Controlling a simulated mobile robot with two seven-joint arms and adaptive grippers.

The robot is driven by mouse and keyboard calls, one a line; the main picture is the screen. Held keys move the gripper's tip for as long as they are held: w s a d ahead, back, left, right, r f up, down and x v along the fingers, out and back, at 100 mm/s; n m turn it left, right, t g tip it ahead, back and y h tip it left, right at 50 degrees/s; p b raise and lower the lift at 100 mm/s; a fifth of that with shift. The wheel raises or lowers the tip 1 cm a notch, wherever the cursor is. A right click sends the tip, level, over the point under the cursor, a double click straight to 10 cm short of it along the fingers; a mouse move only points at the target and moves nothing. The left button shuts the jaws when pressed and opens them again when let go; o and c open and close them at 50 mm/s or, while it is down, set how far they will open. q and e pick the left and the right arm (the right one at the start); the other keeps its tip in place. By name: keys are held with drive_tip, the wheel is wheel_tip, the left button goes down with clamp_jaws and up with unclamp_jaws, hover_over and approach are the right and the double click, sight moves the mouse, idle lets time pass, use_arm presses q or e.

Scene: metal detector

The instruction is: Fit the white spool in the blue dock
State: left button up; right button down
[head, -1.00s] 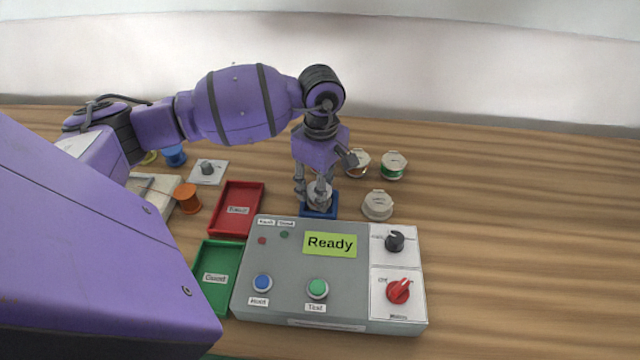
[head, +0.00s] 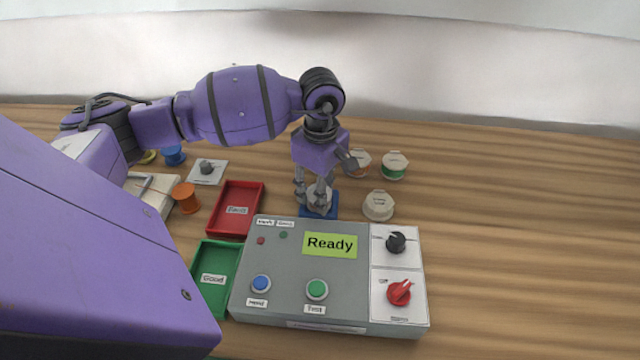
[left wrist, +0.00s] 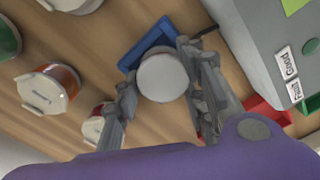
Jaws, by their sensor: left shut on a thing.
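My left gripper (head: 315,203) reaches down behind the grey console and is shut on the white spool (head: 319,195). The spool looks upright, with a finger on each side. In the left wrist view the round white top of the spool (left wrist: 163,76) shows between the fingers. The blue dock (head: 318,212) is directly below the spool; in the left wrist view its blue rim (left wrist: 143,42) shows around the far side of the spool. Fingers and spool hide the inside of the dock, so I cannot tell if the spool is seated. My right gripper is out of view.
The grey console (head: 300,265) with a "Ready" display stands just in front of the dock. A red tray (head: 257,205) and green tray (head: 232,270) lie left of it. The table's right side is clear.

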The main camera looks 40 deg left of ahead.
use_arm(q)
drive_tip(key=shift+f, duration=0.1)
drive_tip(key=o, duration=1.1)
drive_tip(key=shift+o, duration=0.4)
drive_tip(key=shift+o, duration=0.8)
